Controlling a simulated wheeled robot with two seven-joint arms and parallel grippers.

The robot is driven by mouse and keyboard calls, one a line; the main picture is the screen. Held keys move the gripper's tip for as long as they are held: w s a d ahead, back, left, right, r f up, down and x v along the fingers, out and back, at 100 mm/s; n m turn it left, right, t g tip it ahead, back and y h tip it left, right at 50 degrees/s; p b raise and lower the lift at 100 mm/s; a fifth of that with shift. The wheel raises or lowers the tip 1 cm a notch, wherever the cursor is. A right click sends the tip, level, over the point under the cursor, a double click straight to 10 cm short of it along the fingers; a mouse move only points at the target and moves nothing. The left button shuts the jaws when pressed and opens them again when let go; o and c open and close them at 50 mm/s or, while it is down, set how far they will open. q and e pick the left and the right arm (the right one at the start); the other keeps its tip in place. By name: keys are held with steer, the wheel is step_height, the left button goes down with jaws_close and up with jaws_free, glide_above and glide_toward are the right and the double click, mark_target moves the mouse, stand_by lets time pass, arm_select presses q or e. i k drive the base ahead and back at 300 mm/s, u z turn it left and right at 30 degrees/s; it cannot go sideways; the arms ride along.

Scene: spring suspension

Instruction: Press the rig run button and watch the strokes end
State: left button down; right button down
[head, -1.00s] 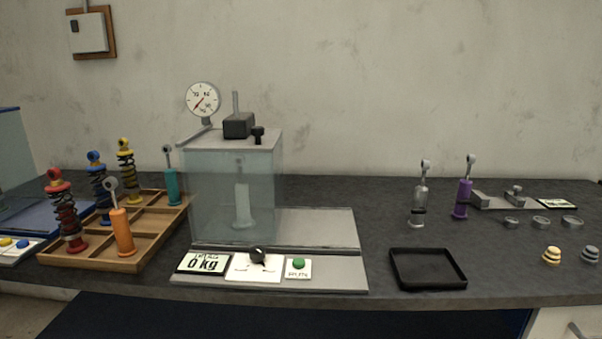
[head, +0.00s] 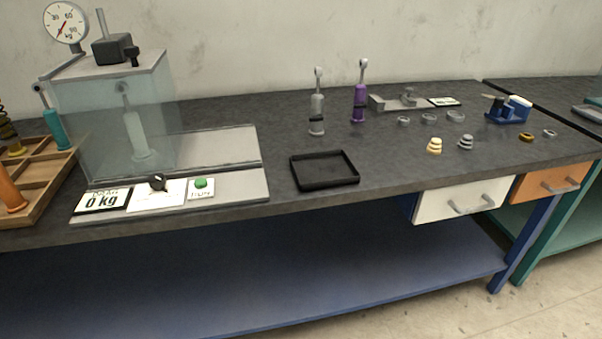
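The rig (head: 195,198) stands at the left of the dark bench, with a grey base plate and a clear box (head: 90,125). A grey damper (head: 136,135) stands upright inside the box. The green button (head: 201,183) sits on a white label at the front of the base. A round gauge (head: 65,22) is mounted above the box. Neither of my grippers shows in the head view.
A black tray (head: 324,184) lies right of the rig. Grey (head: 317,110) and purple (head: 359,100) dampers stand behind it. Rings, small stacked springs (head: 434,146) and a blue tool (head: 510,110) lie further right. A wooden rack (head: 45,190) is at the left. Drawers (head: 462,199) hang below the bench.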

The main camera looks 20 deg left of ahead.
mark_target(199, 183)
steer(key=z, duration=1.7)
steer(key=i, duration=0.45)
steer(key=u, duration=2.9)
